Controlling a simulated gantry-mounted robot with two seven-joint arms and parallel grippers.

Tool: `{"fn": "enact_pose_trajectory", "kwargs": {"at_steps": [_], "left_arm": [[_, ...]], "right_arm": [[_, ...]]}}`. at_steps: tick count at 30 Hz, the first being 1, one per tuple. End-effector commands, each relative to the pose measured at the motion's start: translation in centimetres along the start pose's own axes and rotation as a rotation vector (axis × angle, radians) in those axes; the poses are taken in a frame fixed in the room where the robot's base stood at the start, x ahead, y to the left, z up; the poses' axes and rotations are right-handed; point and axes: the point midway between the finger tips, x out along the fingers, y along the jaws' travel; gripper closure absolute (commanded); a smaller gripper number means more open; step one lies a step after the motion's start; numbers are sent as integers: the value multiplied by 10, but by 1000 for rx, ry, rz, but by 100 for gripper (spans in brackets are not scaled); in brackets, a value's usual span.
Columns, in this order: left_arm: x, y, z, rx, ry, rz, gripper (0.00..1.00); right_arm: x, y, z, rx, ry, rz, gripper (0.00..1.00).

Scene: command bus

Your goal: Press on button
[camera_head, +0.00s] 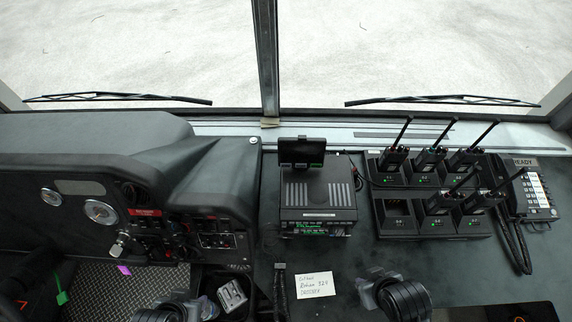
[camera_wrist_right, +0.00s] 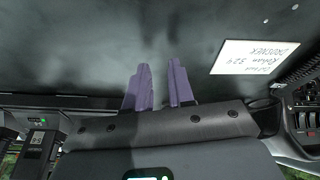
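Several possible buttons are in view, and I cannot tell which one the task names. A radio unit (camera_head: 318,198) at the middle of the desk has small green-lit keys on its front, with a small dark screen (camera_head: 301,151) above it. The dashboard switch panel (camera_head: 215,240) has several small switches. My right gripper (camera_wrist_right: 159,68) shows two purple fingers with a gap between them, empty over the bare dark desk. In the head view my right wrist (camera_head: 402,299) is at the bottom, right of the note. My left wrist (camera_head: 160,312) is at the bottom left, its fingers unclear.
A handwritten white note (camera_head: 296,283) lies on the desk, also in the right wrist view (camera_wrist_right: 254,58). Handheld radios stand in black chargers (camera_head: 399,222) at the right, antennas up. A desk phone (camera_head: 530,190) is at the far right. Gauges (camera_head: 100,211) are at the left.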

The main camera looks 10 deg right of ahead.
Motion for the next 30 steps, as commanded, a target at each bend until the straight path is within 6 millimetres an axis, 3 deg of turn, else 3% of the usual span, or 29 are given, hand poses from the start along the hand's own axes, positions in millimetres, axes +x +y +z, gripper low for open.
{"fn": "enact_pose_trajectory", "kwargs": {"at_steps": [1, 4, 30], "left_arm": [[0, 0, 0, 0, 0, 0, 57], [0, 0, 0, 2, -1, -2, 57], [0, -2, 1, 6, -2, -5, 57]], "right_arm": [[0, 0, 0, 0, 0, 0, 85], [0, 0, 0, 0, 0, 0, 100], [0, 0, 0, 0, -1, 0, 100]]}}
